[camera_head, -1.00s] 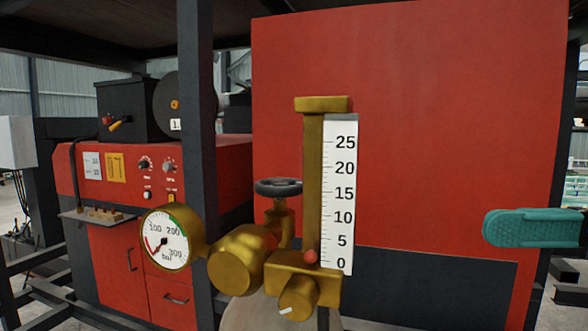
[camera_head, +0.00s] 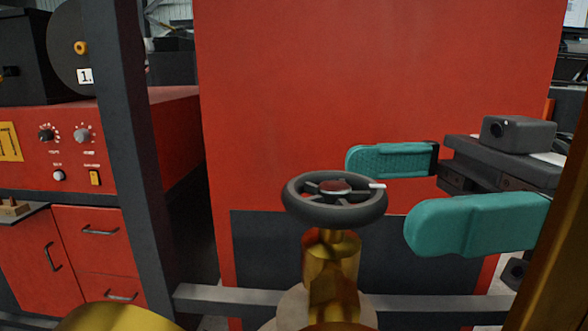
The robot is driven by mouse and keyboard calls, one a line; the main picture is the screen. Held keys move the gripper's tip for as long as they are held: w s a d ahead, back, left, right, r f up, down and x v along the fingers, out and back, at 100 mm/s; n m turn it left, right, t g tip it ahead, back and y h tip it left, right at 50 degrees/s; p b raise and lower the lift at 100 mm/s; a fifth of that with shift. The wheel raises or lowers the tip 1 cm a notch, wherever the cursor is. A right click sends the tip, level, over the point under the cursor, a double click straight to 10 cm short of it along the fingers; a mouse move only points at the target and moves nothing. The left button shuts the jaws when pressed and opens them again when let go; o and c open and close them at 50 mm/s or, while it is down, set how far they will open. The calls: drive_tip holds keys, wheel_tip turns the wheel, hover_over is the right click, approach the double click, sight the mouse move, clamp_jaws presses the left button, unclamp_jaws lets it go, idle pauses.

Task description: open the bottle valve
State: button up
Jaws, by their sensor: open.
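The bottle valve is a dark grey spoked handwheel (camera_head: 334,199) with a white mark on its right rim. It sits on a brass stem (camera_head: 333,258) above the pale bottle top (camera_head: 293,309). My gripper (camera_head: 398,192) comes in from the right with two teal fingers spread apart. One finger is behind and right of the wheel, the other is nearer and to its right. The wheel is left of the fingertips, and nothing is between them. Whether the far fingertip touches the wheel cannot be told.
Brass regulator parts (camera_head: 105,318) fill the lower left and lower right edges. A dark upright post (camera_head: 130,150) stands left of the valve. A red machine (camera_head: 60,200) with knobs is behind it. A large red panel (camera_head: 330,80) stands behind the wheel.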

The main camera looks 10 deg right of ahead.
sight(304, 190)
drive_tip(key=a+p, duration=0.2)
drive_tip(key=a, duration=0.5)
drive_tip(key=shift+a, duration=0.2)
drive_tip(key=c, duration=1)
